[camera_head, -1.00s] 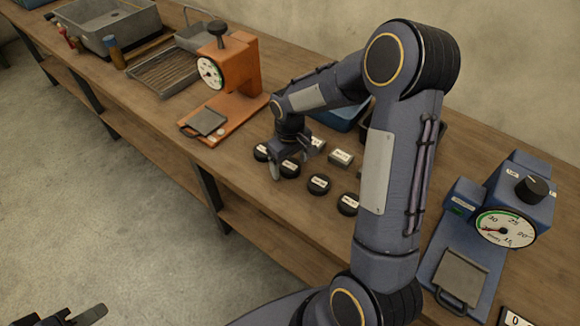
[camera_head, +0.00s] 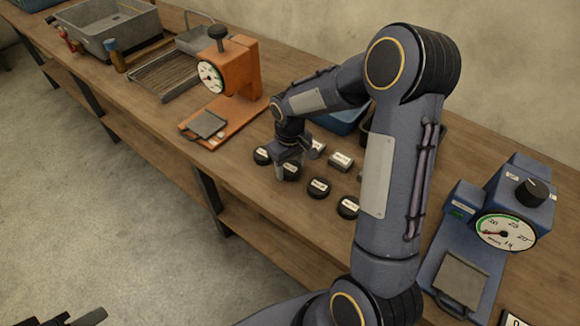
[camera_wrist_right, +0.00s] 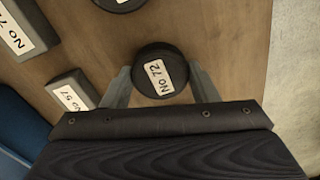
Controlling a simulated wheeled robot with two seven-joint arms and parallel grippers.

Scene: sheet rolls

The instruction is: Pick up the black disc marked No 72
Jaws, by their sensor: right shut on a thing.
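The black disc marked No 72 (camera_wrist_right: 155,82) is between the two fingers of my right gripper (camera_wrist_right: 163,80) in the right wrist view. The fingers are shut on its sides and its white label faces up. In the head view my right gripper (camera_head: 289,162) points down over this disc (camera_head: 291,174), which is partly covered, at the bench top. I cannot tell whether the disc touches the bench.
Other black discs (camera_head: 262,156) (camera_head: 318,187) (camera_head: 348,206) lie close by on the wooden bench. Grey blocks (camera_head: 341,161) stand behind; one grey block (camera_wrist_right: 22,30) also reads No 72. An orange press (camera_head: 235,80) is left, a blue dial press (camera_head: 490,230) right.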

